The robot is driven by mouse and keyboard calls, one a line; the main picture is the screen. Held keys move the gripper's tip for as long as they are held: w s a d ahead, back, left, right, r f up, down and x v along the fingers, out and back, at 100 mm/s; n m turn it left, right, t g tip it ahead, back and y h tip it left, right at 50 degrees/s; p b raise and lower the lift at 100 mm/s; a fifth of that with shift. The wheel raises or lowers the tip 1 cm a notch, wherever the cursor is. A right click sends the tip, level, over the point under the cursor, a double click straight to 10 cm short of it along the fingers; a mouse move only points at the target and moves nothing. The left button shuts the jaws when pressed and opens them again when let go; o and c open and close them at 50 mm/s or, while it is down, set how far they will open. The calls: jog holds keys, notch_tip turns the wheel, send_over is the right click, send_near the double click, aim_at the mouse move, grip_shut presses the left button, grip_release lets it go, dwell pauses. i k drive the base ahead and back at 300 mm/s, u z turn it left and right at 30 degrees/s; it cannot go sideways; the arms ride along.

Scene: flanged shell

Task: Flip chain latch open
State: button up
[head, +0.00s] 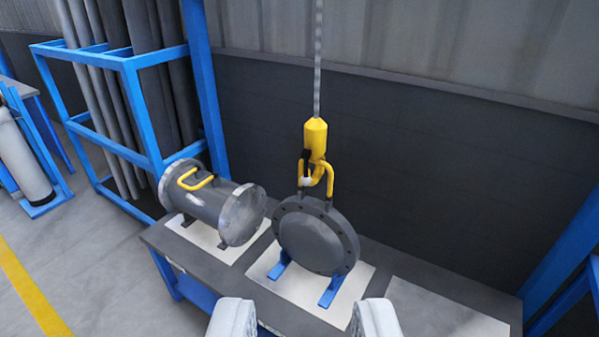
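A yellow hook block (316,137) hangs from a grey chain (318,60) at the upper middle. Its hook (320,172) is at the yellow handle (329,179) on top of a round grey bolted cover (318,236). A small dark piece at the hook's left, perhaps the latch (305,158), is too small to read as open or shut. The cover stands upright on blue supports (333,291). My gripper (304,318) shows two pale fingers at the bottom edge, wide apart with nothing between them, in front of and below the cover.
A grey flanged shell (213,207) with a yellow handle lies left of the cover on the dark bench (200,262). A bare pale pad (440,310) lies at right. A blue rack (128,62) with pipes stands behind left, a dark wall (440,150) behind.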

aim_at(306, 171)
jog(key=u, duration=0.05)
jog(key=i, duration=1)
jog(key=z, duration=0.1)
jog(key=k, duration=1.35)
jog(key=z, duration=0.35)
jog(key=i, duration=1.7)
jog(key=u, duration=0.05)
